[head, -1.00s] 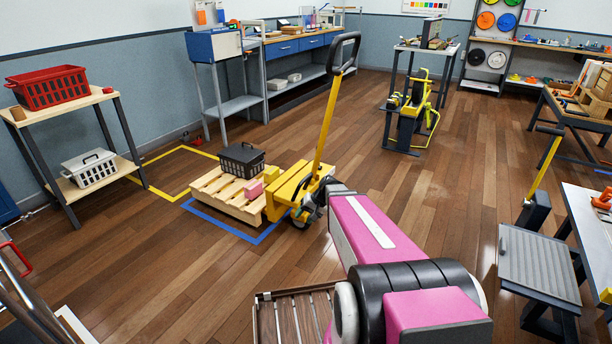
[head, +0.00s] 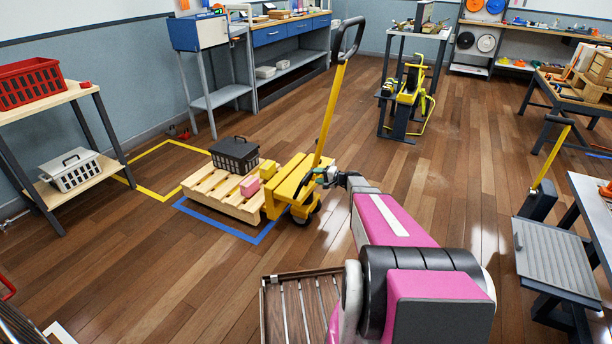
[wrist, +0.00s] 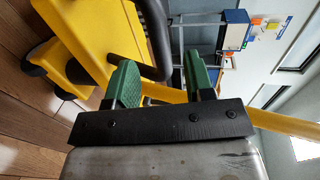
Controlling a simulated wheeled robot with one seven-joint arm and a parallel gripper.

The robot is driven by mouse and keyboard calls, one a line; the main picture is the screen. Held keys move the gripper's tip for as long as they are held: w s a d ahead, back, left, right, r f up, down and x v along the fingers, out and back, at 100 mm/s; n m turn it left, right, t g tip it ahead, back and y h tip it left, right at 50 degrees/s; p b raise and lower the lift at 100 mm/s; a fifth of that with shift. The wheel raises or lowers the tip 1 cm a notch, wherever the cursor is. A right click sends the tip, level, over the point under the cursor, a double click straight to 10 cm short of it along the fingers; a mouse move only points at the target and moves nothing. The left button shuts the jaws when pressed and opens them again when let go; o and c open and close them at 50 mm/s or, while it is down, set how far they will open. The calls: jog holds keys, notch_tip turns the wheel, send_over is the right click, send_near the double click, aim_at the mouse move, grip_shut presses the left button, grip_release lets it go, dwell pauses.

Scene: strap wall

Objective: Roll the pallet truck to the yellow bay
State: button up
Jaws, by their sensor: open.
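The yellow pallet truck (head: 295,188) stands on the floor with its pole (head: 332,112) upright, leaning slightly right, topped by a black loop handle (head: 350,40). Its forks are hidden; a wooden pallet (head: 212,190) sits in front of it. The yellow bay is a tape outline (head: 152,190) to the left. My gripper (head: 328,178) is at the pole's lower part in the head view. In the wrist view my gripper (wrist: 160,85) has its green fingers apart. The yellow pole (wrist: 275,121) passes behind them; I cannot tell whether it lies between the fingers.
A black crate (head: 235,155), a pink box (head: 250,185) and a yellow block (head: 268,169) ride on the pallet, which overlaps a blue tape outline (head: 225,227). A shelf (head: 82,198) stands left of the yellow bay. A blue cabinet stand (head: 205,32) is behind.

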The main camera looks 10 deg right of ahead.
jog(key=x, duration=0.7)
grip_shut()
